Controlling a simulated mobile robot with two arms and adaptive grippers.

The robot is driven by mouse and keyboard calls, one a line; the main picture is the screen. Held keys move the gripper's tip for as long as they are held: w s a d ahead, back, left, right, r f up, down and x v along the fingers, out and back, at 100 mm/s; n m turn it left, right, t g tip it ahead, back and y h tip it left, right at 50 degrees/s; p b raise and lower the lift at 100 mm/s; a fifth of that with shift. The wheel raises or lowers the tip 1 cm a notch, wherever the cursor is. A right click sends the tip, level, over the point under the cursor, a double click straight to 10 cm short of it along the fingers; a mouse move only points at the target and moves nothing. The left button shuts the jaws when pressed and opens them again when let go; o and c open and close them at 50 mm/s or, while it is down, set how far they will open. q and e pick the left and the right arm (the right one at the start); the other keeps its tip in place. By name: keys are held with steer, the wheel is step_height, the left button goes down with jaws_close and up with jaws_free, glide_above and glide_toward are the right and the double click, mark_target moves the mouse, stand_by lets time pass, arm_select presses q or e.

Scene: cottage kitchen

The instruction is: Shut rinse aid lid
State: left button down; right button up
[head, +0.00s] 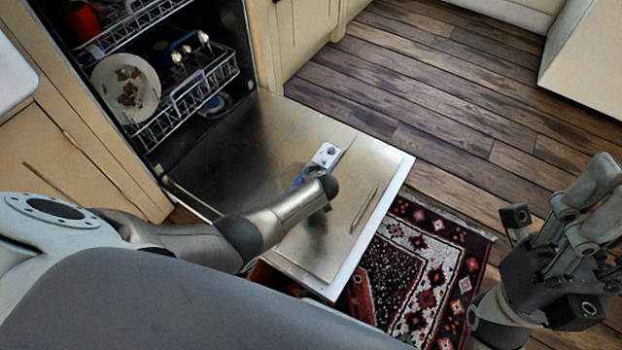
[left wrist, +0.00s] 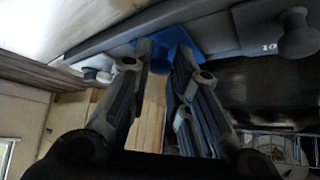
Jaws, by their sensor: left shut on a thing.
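The dishwasher door (head: 245,135) is folded down flat, with a light dispenser panel (head: 326,155) on its inner face. A blue lid (head: 297,183) shows beside my left arm's end, mostly hidden behind it. In the left wrist view the blue rinse aid lid (left wrist: 182,42) stands out from the dark door surface, between the fingertips of my left gripper (left wrist: 165,60). The gripper is shut on it. How far the lid is tilted is hard to tell. My right gripper (head: 598,195) is at the right, away from the door, with its fingers overlapping in view.
Inside the dishwasher, the lower rack (head: 190,100) holds a soiled plate (head: 125,85), and a red item (head: 82,22) sits above. A patterned rug (head: 425,270) lies by the door's near edge. The wooden floor (head: 450,90) beyond is clear.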

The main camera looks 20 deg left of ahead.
stand_by(0.4)
arm_select(q)
steer(key=c, duration=1.3)
jaws_free()
steer(key=shift+f, duration=0.1)
steer(key=shift+c, duration=0.2)
steer(key=v, duration=1.2)
steer(key=shift+d, duration=0.1)
